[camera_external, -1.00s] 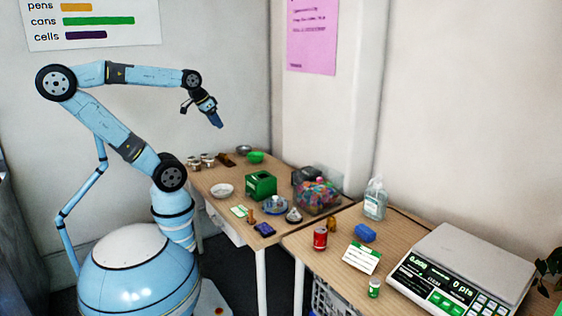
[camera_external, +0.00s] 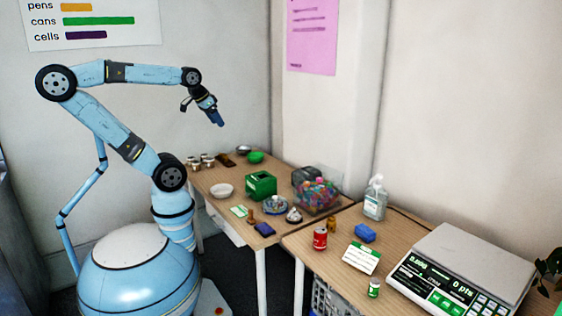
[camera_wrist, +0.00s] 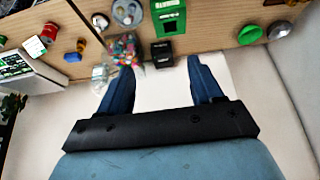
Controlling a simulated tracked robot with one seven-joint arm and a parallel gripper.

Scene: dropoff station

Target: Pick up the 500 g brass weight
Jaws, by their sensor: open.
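My gripper (camera_external: 218,122) is raised well above the left-hand table, far to the left of the brass piece. In the wrist view my gripper (camera_wrist: 160,66) has its two blue fingers wide apart with nothing between them.
A clear bin of colourful wrapped items (camera_external: 318,194) stands left of the brass piece. A scale (camera_external: 470,265) fills the right. A green box (camera_external: 261,185) and several small items crowd the left-hand table.

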